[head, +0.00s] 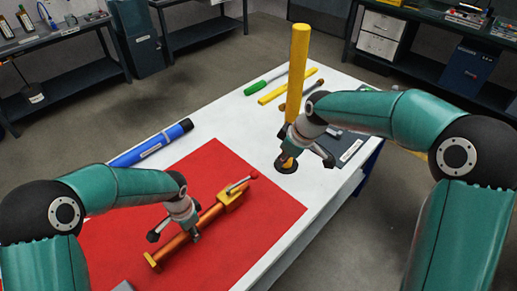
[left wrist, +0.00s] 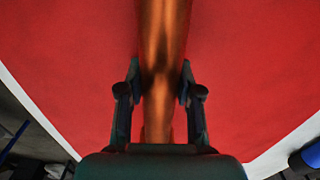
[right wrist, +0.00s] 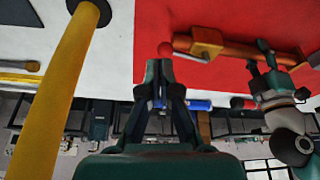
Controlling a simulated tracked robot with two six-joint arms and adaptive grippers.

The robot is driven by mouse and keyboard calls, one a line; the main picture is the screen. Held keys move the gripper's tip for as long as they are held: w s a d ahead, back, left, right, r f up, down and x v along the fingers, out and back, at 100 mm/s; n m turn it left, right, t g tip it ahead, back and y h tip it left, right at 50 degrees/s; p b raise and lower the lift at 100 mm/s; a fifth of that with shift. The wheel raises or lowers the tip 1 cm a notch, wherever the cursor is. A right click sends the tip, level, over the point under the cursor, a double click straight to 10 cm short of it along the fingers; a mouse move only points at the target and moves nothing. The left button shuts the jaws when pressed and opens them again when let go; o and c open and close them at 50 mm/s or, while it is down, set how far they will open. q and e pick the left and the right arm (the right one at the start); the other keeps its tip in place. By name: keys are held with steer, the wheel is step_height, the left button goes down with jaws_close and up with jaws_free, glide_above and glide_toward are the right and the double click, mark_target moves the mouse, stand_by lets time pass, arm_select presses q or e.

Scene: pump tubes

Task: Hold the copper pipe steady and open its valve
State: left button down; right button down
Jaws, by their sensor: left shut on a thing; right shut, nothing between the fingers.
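The copper pipe (head: 212,214) lies on the red mat (head: 125,205). Its brass valve (head: 231,197) is at the far right end, with a lever ending in a red ball (head: 253,174). My left gripper (head: 178,232) is shut around the pipe's middle; the left wrist view shows the pipe (left wrist: 163,40) between both fingers. My right gripper (head: 287,160) is shut and empty, right of the lever, by the yellow post. In the right wrist view its fingertips (right wrist: 160,68) appear just below the red ball (right wrist: 165,48), with the valve (right wrist: 207,42) beyond; contact is not visible.
A tall yellow post (head: 299,65) stands upright on a dark round base (head: 286,164) beside my right gripper. A blue tube (head: 150,143) lies at the table's left edge.

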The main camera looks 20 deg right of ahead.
mark_target(242, 182)
steer(key=s+f+m+t, duration=0.1)
steer(key=s+f+m, duration=0.1)
steer(key=s+f, duration=0.15)
steer(key=x, duration=0.8)
steer(key=shift+a+f, duration=0.15)
steer(key=shift+f, duration=0.25)
steer(key=w+a, duration=0.1)
steer(key=w, duration=0.1)
steer(key=shift+w+a+r, duration=0.3)
steer(key=shift+w+a, duration=0.05)
steer(key=shift+w, duration=0.05)
steer(key=shift+w+a+r, duration=0.1)
steer(key=shift+w+a, duration=0.1)
steer(key=shift+w, duration=0.1)
